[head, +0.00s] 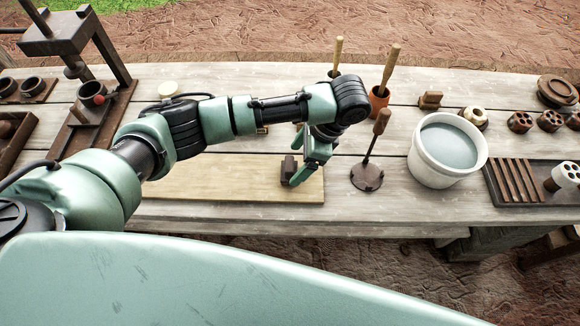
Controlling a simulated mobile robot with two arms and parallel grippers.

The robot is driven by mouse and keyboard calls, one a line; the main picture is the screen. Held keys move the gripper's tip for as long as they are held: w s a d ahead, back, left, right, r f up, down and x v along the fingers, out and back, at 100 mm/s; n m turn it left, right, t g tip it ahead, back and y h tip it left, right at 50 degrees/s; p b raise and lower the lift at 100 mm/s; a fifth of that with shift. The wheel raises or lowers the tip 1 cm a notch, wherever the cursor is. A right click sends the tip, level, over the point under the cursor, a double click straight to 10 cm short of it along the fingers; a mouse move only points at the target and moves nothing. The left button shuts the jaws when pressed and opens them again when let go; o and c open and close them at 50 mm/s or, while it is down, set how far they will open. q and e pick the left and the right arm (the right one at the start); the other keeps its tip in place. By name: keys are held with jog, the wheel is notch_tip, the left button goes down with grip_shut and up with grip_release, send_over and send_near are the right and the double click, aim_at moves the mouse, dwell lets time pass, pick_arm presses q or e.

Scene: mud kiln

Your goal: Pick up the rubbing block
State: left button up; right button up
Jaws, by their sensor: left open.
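A small dark brown block (288,168), which looks like the rubbing block, sits at the right end of a pale wooden board (220,186) on the bench. My left gripper (299,162) reaches down over it from the right, with its green fingers open around or just beside the block. The fingers hide part of the block, and I cannot tell whether they touch it. My right gripper is out of view.
A dark stamp-like tool with an upright handle (368,175) stands close right of my gripper. Beyond it are a white bucket of water (448,150), handled tools in pots (380,98) and a brown wooden block (430,99). A press (92,100) stands left.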

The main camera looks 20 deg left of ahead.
aim_at(292, 163)
pick_arm(q)
jog(key=x, duration=0.2)
jog(key=p+x, duration=0.1)
jog(key=shift+s+a+f, duration=0.25)
jog(key=shift+a, duration=0.15)
jog(key=shift+a+f, duration=0.15)
jog(key=shift+f, duration=0.3)
jog(key=c, duration=1.6)
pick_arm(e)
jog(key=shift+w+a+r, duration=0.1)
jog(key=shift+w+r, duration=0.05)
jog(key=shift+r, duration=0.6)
pick_arm(q)
jog(key=shift+r, duration=0.2)
jog(key=shift+r, duration=0.3)
notch_tip(292, 163, up, 19)
jog(key=p, duration=0.1)
jog(key=shift+p, duration=0.4)
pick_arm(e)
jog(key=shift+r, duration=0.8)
pick_arm(q)
jog(key=shift+r, duration=0.1)
